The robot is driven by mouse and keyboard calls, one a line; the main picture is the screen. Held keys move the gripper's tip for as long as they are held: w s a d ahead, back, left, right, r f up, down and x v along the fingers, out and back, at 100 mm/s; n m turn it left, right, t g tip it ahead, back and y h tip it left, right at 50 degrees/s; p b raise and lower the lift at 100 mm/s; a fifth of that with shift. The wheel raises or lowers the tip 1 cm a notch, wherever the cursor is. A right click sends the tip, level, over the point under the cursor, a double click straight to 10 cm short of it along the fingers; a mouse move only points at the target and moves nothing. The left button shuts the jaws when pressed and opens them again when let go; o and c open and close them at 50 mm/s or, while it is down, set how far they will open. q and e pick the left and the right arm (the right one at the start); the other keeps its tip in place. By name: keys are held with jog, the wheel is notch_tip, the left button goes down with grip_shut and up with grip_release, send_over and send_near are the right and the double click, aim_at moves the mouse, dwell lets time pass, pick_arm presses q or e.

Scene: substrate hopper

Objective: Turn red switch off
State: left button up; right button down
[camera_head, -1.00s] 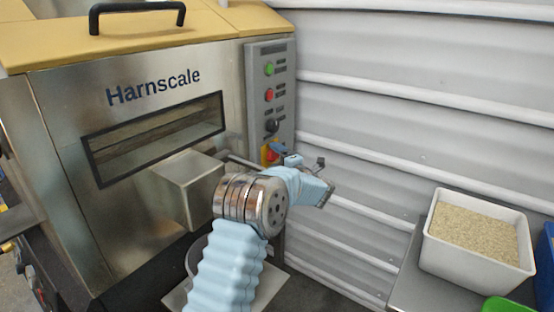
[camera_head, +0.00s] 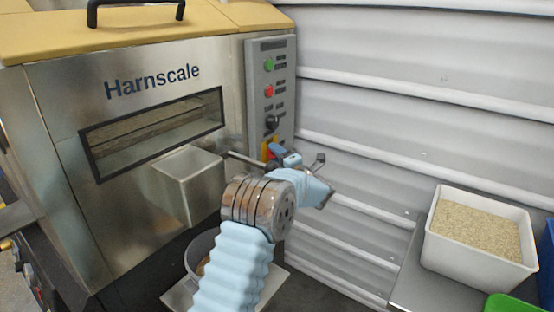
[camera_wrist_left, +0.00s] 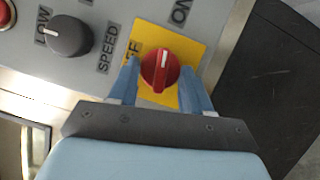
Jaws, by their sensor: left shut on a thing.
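The red switch (camera_wrist_left: 160,68) is a round red knob with a white mark, on a yellow plate (camera_wrist_left: 190,50) of the control panel. In the left wrist view, an "ON" label is at the top and the other label is partly hidden by a finger. My left gripper (camera_wrist_left: 163,84) has its blue fingers on either side of the knob and is shut on it. In the head view, the left gripper (camera_head: 278,153) reaches the low part of the panel and mostly hides the switch. My right gripper is not in view.
The grey control panel (camera_head: 283,80) also has a green button (camera_head: 269,64), a red button (camera_head: 269,90) and a black speed knob (camera_head: 271,123). A metal chute (camera_head: 190,185) juts out left of my arm. A white bin of grain (camera_head: 477,260) stands at right, by the corrugated wall.

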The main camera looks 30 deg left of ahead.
pick_arm(q)
jog(key=shift+w+d+f+n+g+y+b, duration=0.15)
jog(key=shift+n+g+y+b, duration=0.75)
jog(key=shift+n, duration=2.45)
jog(key=shift+w+a+f+n+g+y+b, duration=0.15)
jog(key=shift+n+g+y+b, duration=0.75)
jog(key=shift+n, duration=2.5)
jog(key=shift+w+d+f+n+g+y+b, duration=0.15)
jog(key=shift+n+g+y+b, duration=0.75)
jog(key=shift+n, duration=2.45)
jog(key=shift+w+n+g+p, duration=0.1)
jog(key=shift+n+g+p, duration=0.25)
jog(key=shift+g, duration=0.45)
jog(key=o, duration=1.1)
jog(key=shift+c, duration=0.2)
jog(key=v, duration=1.3)
jog(key=shift+d+f+b, duration=0.25)
jog(key=shift+f+b, duration=0.1)
jog(key=shift+b, duration=0.1)
